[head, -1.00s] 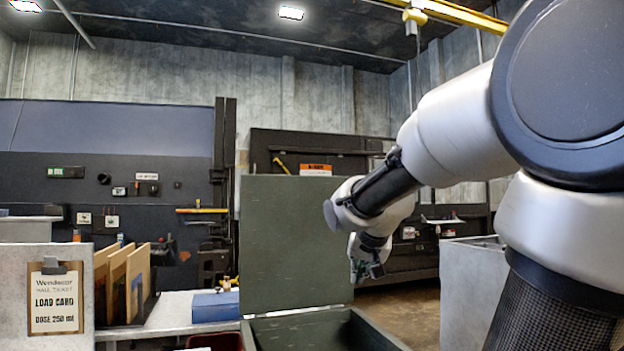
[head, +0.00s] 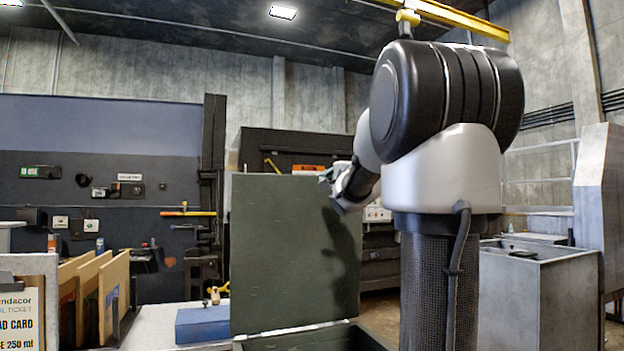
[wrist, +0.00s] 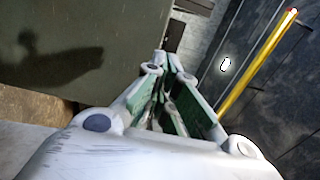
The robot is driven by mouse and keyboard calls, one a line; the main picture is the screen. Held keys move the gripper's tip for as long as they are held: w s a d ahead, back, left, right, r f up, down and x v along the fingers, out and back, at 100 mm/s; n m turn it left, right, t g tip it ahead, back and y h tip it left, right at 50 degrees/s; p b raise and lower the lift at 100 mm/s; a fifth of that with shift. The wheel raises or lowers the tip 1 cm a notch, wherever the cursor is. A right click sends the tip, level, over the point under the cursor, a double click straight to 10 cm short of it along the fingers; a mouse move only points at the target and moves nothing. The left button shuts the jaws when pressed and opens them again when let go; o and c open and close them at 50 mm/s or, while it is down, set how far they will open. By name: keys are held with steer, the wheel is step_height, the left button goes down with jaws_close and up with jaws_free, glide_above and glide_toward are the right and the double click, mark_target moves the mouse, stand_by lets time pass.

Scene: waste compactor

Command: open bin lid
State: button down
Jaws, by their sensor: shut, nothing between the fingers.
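The bin lid (head: 285,250) is a flat dark green panel. It stands upright at the back of the bin (head: 365,343), whose rim and dark inside show at the bottom of the head view. The lid also fills the upper left of the wrist view (wrist: 60,25), with a dark shadow of my arm on it. My gripper (wrist: 163,68) shows in the wrist view with its fingers together and nothing between them. The lid surface lies beyond and left of the fingertips; I see no contact.
A blue box (head: 203,324) and upright wooden boards (head: 95,300) sit on the bench left of the bin. A grey open-topped container (head: 540,285) stands at right. A yellow bar (wrist: 250,65) crosses the right of the wrist view.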

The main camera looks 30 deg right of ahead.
mark_target(311, 176)
steer(key=x, duration=1.3)
steer(key=shift+f, duration=0.15)
steer(key=shift+w+d, duration=0.1)
steer(key=shift+w, duration=0.2)
steer(key=f+x, duration=0.1)
steer(key=x, duration=1.4)
steer(key=shift+w+d+f, duration=0.15)
steer(key=shift+d+f, duration=0.05)
